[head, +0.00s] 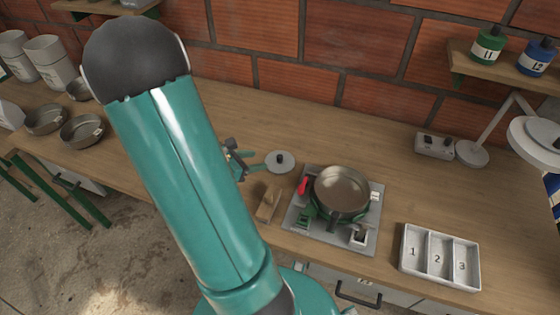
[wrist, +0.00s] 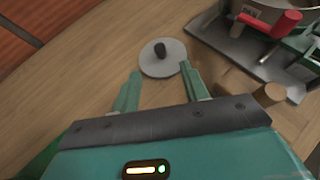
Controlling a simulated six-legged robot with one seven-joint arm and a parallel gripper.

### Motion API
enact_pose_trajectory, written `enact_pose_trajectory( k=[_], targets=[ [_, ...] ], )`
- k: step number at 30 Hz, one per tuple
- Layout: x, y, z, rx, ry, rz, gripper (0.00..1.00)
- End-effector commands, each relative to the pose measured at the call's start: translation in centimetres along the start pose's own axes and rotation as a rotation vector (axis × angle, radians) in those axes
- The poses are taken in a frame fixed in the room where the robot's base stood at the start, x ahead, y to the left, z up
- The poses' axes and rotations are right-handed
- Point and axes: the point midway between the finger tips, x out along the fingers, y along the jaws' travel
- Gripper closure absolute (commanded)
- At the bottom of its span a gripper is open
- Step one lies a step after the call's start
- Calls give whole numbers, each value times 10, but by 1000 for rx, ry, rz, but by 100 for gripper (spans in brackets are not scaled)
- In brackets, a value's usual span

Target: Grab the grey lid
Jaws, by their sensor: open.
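The grey lid (head: 280,161) is a small round disc with a dark knob, lying on the wooden bench left of the burner plate. It also shows in the wrist view (wrist: 163,60), just beyond my fingertips. My gripper (wrist: 160,78) is open and empty, its two teal fingers spread on the near side of the lid. In the head view my gripper (head: 243,163) is partly hidden behind my teal arm, close to the lid's left side. I cannot tell whether the fingers touch the lid.
A burner plate (head: 297,219) with a pan (head: 341,190) stands right of the lid. A wooden block (head: 268,204) lies in front of it. A numbered tray (head: 440,257) sits at the right front. Several bowls and canisters stand at the left. The bench behind the lid is clear.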

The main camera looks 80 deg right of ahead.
Motion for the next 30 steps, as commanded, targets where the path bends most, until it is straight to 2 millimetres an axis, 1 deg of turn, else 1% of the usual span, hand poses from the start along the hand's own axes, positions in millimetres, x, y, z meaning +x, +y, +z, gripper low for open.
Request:
enact_pose_trajectory(
  k=[1, 4, 6, 11, 14, 18, 21, 24, 29, 30],
  targets=[
    [12, -1, 0, -1, 1, -5, 55],
    [30, -2, 0, 1, 1, -5, 55],
    [38, -2, 0, 2, 1, -3, 55],
    [50, -2, 1, 2, 1, -2, 55],
    [62, -3, 2, 3, 2, -5, 55],
    [83, -2, 2, 3, 3, -4, 55],
    [94, -2, 2, 3, 2, -3, 55],
    [98, -2, 2, 2, 2, 0, 55],
    [98, -1, 2, 2, 2, 1, 55],
    [98, -1, 2, 2, 2, 1, 59]
  ],
)
